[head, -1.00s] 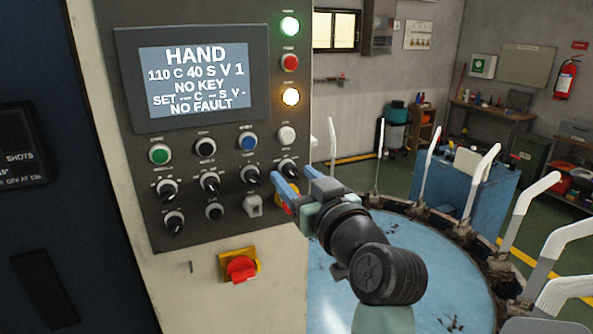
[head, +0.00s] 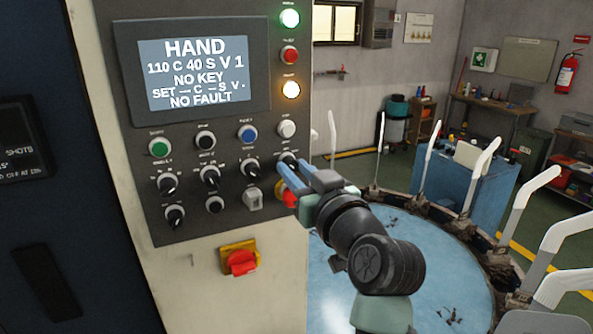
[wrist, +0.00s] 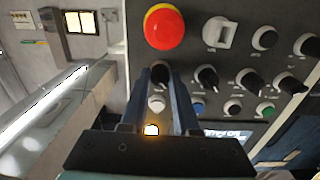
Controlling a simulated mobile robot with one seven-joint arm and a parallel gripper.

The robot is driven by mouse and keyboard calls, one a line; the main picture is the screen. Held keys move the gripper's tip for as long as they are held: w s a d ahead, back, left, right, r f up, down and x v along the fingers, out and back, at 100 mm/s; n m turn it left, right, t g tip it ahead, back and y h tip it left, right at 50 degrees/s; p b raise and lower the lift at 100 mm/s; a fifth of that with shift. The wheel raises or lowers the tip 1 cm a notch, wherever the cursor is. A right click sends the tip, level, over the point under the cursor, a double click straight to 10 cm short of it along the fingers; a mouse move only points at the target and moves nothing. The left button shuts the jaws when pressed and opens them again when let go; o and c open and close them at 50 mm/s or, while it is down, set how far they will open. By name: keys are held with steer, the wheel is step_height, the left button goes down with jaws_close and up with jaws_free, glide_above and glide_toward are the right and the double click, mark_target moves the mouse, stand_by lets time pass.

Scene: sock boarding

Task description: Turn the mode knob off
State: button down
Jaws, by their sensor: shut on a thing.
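A black selector knob (head: 287,160) sits at the right end of the upper knob row on the grey control panel (head: 222,222). Its label is too small to read. My gripper (head: 290,166) is at this knob, shut on it, and hides part of it. In the wrist view, the knob (wrist: 160,73) shows between the two finger ends of my gripper (wrist: 160,80). Its exact pointer angle is hard to tell. The panel's display (head: 194,72) reads HAND, NO KEY and NO FAULT.
A red emergency button on yellow (wrist: 164,27) is close to my fingers. Other black knobs (head: 209,175) and coloured buttons (head: 247,134) are to the left. A red rotary switch (head: 242,262) is below the panel. A blue round table (head: 420,270) with white upright boards stands at right.

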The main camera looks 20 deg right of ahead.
steer(key=m+p, duration=0.1)
steer(key=m, duration=0.4)
steer(key=shift+m+p, duration=0.5)
steer(key=shift+m, duration=1.2)
steer(key=c, duration=0.7)
jaws_free()
steer(key=shift+o, duration=0.2)
steer(key=shift+s, duration=0.1)
steer(key=s+b, duration=0.4)
steer(key=s, duration=0.8)
steer(key=shift+s+d+b, duration=0.2)
steer(key=shift+s+b, duration=0.2)
